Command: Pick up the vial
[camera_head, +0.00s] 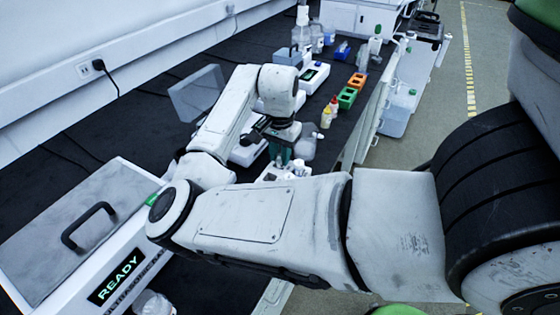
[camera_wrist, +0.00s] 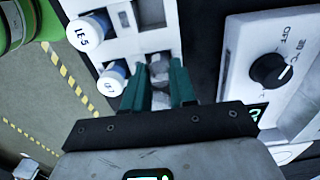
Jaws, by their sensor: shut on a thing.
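My gripper (camera_wrist: 158,72) has two teal fingers, seen from above in the wrist view. They are closed around a small greyish, clear-looking vial (camera_wrist: 160,70), which is mostly hidden between them. The fingers are over a white rack (camera_wrist: 125,47). I cannot tell whether the vial is still in its rack hole or lifted. Two white-capped vials stand left of the fingers, one marked LE-5 (camera_wrist: 90,32) and one lower (camera_wrist: 112,78). In the head view my gripper (camera_head: 285,155) points down at the rack, and the held vial cannot be made out.
A white device with a black dial (camera_wrist: 271,70) stands close right of the fingers. In the head view, a READY-marked box (camera_head: 75,240) is at left. Yellow and red-capped bottles (camera_head: 328,115) and green and orange racks (camera_head: 347,97) stand beyond my gripper, near the bench edge.

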